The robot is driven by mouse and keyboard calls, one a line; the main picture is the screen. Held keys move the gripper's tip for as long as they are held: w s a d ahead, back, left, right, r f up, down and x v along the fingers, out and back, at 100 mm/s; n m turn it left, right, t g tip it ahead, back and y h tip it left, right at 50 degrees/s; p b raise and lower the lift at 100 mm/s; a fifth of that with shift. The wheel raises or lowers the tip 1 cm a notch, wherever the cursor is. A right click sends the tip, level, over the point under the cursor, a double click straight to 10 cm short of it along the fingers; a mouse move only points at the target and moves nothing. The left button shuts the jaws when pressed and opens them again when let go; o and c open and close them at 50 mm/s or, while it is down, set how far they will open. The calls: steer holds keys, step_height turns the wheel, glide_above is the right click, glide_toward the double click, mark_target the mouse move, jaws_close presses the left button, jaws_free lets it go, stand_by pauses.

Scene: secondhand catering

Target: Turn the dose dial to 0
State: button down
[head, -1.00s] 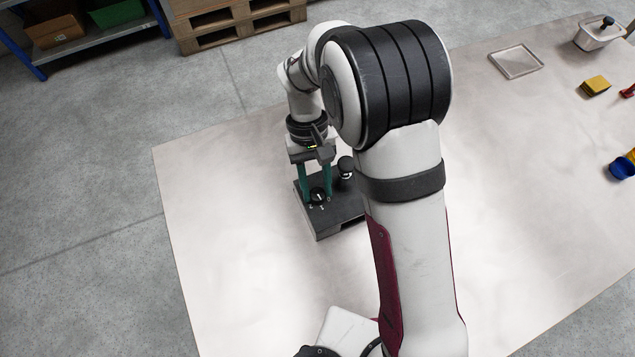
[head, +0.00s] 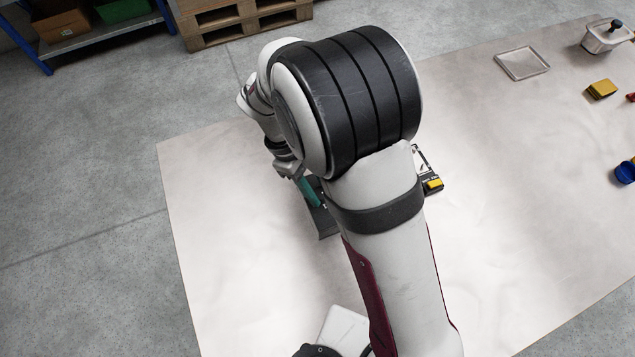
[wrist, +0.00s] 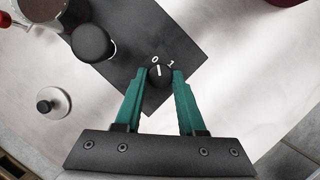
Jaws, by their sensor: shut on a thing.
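The dose dial (wrist: 160,79) is a small round black knob with a white pointer line, on a dark flat base (wrist: 140,40). White marks 0 and 1 are printed beside it. In the wrist view the line points up toward the 0 mark, perhaps slightly to its 1 side; exact alignment is hard to tell. My gripper (wrist: 159,77) has its teal fingers shut on the dial, one on each side. In the head view one teal finger of my gripper (head: 309,191) shows above the base (head: 326,223); my arm hides the dial.
A black rounded knob (wrist: 92,43) stands close to the dial on the left. A pale disc with a black knob (wrist: 53,104) lies farther left. A device with a yellow part (head: 433,185) sits right of my arm. The tabletop's front left is clear.

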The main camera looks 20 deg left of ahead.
steer(key=shift+s+n, duration=0.1)
steer(key=shift+n, duration=0.6)
steer(key=c, duration=0.5)
jaws_free()
steer(key=v, duration=1.5)
steer(key=shift+s+r, duration=0.25)
steer(key=shift+r, duration=0.15)
